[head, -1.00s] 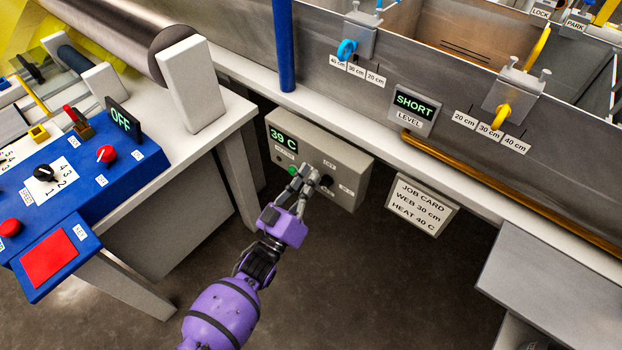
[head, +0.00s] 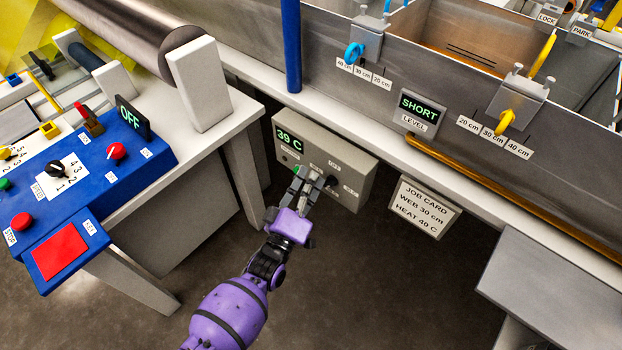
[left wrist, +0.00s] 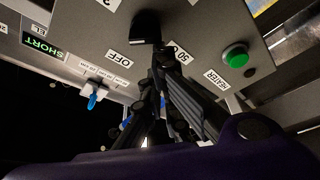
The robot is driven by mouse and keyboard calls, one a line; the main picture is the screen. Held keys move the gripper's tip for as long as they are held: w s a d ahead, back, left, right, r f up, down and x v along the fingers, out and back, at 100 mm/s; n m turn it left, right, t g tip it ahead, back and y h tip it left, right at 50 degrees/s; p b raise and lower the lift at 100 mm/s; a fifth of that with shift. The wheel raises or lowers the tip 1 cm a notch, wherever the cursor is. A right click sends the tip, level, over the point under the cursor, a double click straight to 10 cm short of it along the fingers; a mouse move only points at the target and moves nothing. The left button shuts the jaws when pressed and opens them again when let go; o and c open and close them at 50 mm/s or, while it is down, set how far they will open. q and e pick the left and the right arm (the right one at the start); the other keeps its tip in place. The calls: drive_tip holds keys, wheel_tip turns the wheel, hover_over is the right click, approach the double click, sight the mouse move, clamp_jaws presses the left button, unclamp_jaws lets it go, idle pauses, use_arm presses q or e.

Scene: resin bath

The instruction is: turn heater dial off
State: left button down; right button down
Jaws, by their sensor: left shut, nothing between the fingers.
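The grey heater box (head: 362,186) hangs under the bench edge, with a green 39 C display (head: 290,139). Its black dial (head: 332,181) is partly hidden behind my left gripper (head: 309,177). In the left wrist view the dial (left wrist: 146,26) shows close up, near the OFF label (left wrist: 118,59) and a partly covered 50 label. My left gripper is shut and empty, its tips close to the dial; I cannot tell whether they touch. A green button (left wrist: 236,56) sits beside the HEATER label. My right gripper is not in view.
A job card (head: 424,206) reading HEAT 40 C hangs right of the box. The bench edge and brown pipe (head: 500,187) run above it. A blue control panel (head: 105,170) on a white table stands left. The floor below the box is open.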

use_arm(q)
drive_tip(key=n, duration=0.1)
drive_tip(key=n+y, duration=0.1)
drive_tip(key=n, duration=0.1)
drive_tip(key=shift+w+a+f+n+g+p, duration=0.1)
drive_tip(key=shift+w+f+n+g+p, duration=0.05)
drive_tip(key=shift+f+n+g+p, duration=0.2)
drive_tip(key=shift+f+n+g+y, duration=0.3)
drive_tip(key=shift+f+n, duration=0.2)
drive_tip(key=shift+n, duration=0.65)
drive_tip(key=shift+f+n+g, duration=0.35)
drive_tip(key=shift+n, duration=0.65)
drive_tip(key=shift+a, duration=0.1)
